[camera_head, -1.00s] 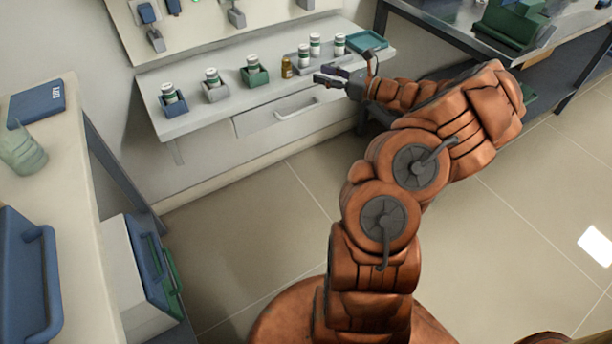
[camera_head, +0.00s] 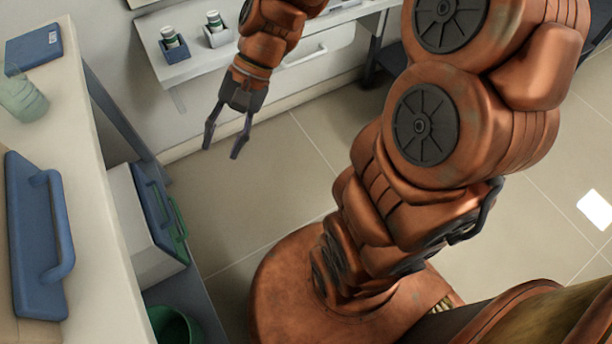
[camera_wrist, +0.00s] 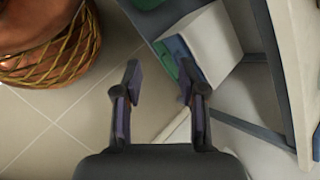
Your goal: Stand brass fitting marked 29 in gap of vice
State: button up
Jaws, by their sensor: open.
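My gripper (camera_head: 221,152) is open and empty, pointing down over the tiled floor in front of the white wall shelf. Its two spread fingers also show in the wrist view (camera_wrist: 159,75), with floor and a white box beyond them. I see no brass fitting and no vice in either current view. My arm hides much of the shelf's middle and right, where a small brass-coloured piece stood in the earlier frame.
The white shelf (camera_head: 180,72) holds white-capped bottles in a blue holder (camera_head: 175,51) and a grey holder (camera_head: 216,38). A bench (camera_head: 85,165) on the left carries a blue case (camera_head: 35,235), a blue book (camera_head: 34,48) and a greenish jar (camera_head: 20,97). A white box (camera_head: 130,215) sits below.

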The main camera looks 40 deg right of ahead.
jog(key=s+d+f+n+g+h, duration=0.1)
jog(key=s+n+h, duration=0.3)
jog(key=s, duration=0.4)
jog(key=shift+s+d+f, duration=0.4)
jog(key=shift+d+f, duration=0.1)
jog(key=shift+d, duration=0.3)
jog(key=s+d+n+h, duration=0.2)
jog(key=s+d, duration=0.1)
jog(key=s+d+h, duration=0.1)
jog(key=s+d, duration=0.1)
jog(key=shift+s+d+f+n+h, duration=0.2)
jog(key=shift+f+n+h, duration=0.1)
jog(key=shift+n+h, duration=0.1)
jog(key=shift+c, duration=0.3)
jog(key=shift+a, duration=0.15)
